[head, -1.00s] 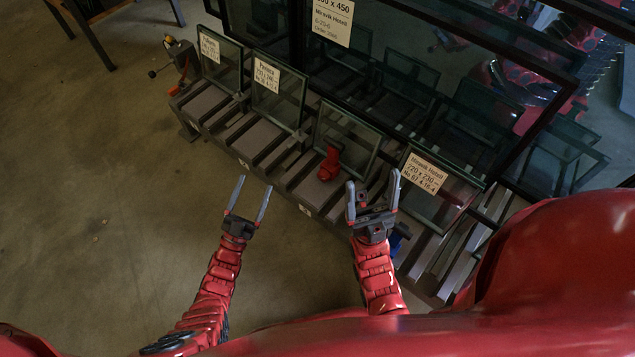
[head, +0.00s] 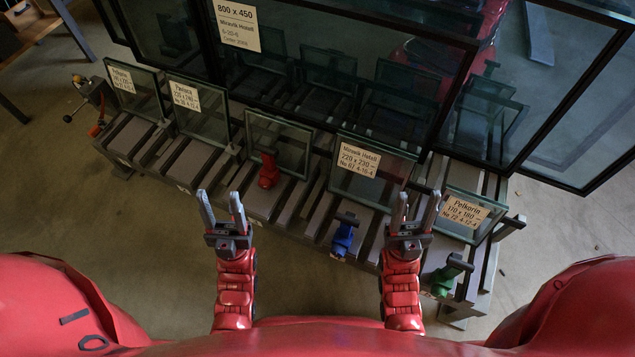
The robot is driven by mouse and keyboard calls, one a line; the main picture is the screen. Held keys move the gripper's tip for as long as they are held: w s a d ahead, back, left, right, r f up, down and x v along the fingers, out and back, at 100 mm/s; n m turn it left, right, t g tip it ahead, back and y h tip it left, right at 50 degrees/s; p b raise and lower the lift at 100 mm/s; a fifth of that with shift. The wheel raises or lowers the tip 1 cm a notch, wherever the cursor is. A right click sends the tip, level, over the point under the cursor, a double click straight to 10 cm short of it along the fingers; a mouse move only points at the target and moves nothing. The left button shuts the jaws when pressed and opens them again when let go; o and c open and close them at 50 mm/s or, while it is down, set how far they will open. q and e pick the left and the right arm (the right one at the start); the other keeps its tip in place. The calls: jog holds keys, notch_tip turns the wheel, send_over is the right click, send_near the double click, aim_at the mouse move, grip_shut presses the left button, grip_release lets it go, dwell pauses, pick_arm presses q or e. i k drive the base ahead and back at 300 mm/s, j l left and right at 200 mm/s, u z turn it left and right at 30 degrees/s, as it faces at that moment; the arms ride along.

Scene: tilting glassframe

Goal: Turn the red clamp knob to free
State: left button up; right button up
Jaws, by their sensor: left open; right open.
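The red clamp knob (head: 268,170) stands on the slatted rack (head: 205,158), in front of a small unlabelled glass pane (head: 290,145). My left gripper (head: 222,208) is open and empty, in front of the rack, to the left of the red knob and nearer to me. My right gripper (head: 415,212) is open and empty, between the blue knob (head: 343,236) and the green knob (head: 442,281). Neither gripper touches the red knob.
Labelled panes stand along the rack, among them the Miravik pane (head: 368,172) and the Pelkorin pane (head: 466,214). Large framed glass panels (head: 350,60) rise behind. A vise-like tool (head: 90,98) is at the rack's left end. The floor (head: 60,220) at left is clear.

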aim_at(265, 184)
jog(key=j+z, duration=1.5)
jog(key=k+j+z, duration=0.2)
jog(key=z, duration=0.3)
jog(key=k+j, duration=0.2)
jog(key=j, duration=0.25)
jog(key=k+j+z, duration=0.1)
jog(key=j, duration=0.35)
jog(key=k+j, duration=0.3)
jog(key=k+j+z, duration=0.15)
jog(key=j, duration=0.4)
jog(key=k+j, duration=0.35)
jog(key=i+j, duration=0.1)
jog(key=j, duration=0.3)
